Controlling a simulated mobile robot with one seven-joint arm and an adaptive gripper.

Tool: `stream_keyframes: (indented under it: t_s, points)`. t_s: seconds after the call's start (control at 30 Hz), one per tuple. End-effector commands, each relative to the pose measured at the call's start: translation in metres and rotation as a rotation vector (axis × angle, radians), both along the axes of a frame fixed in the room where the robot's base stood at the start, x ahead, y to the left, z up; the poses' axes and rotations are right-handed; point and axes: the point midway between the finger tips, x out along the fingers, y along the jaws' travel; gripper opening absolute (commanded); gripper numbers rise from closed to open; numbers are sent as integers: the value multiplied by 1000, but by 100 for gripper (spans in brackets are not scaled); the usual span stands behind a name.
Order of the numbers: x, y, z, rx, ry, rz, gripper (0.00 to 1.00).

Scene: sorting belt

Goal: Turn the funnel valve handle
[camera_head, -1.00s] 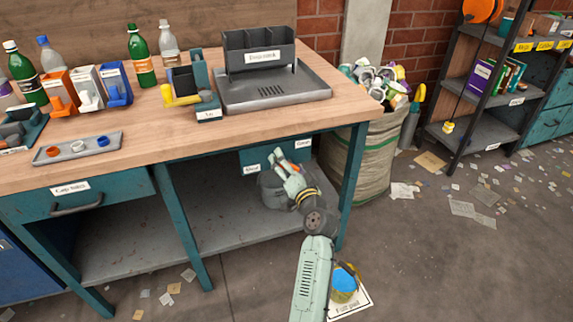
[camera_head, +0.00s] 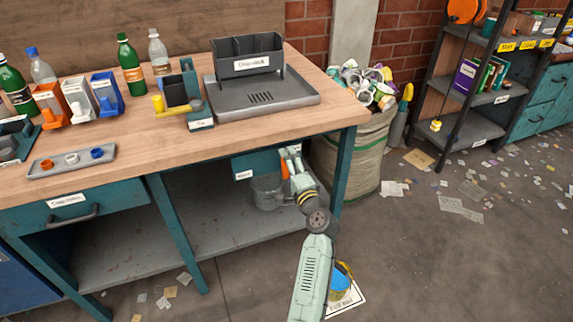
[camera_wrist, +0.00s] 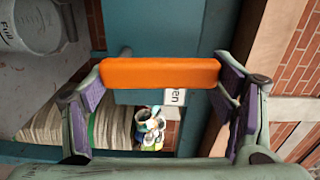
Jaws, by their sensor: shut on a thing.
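The valve handle is an orange bar (camera_wrist: 160,72) that spans between my fingertips in the wrist view. In the head view a small orange part of it (camera_head: 285,178) shows beside my fingers, below the tabletop. My gripper (camera_wrist: 160,80) is shut on the bar, with one purple-padded finger at each end. It also shows in the head view (camera_head: 290,160), in front of the teal panel (camera_head: 252,163) under the table. The handle's pivot is hidden.
A grey bucket (camera_head: 267,192) stands on the lower shelf (camera_head: 200,235), close to my gripper's left. A table leg (camera_head: 343,165) and a full sack (camera_head: 350,160) are to the right. Bottles, dispensers and a grey tray (camera_head: 260,108) stand on the tabletop above.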

Motion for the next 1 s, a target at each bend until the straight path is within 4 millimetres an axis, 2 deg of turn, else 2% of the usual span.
stream_keyframes:
  t_s: [0.67, 0.7, 1.0]
  points:
    - [1, -2, 0, 56, 17, 0, 28]
    - [1, -2, 0, 55, 17, 0, 81]
    - [1, -2, 0, 54, 16, 0, 99]
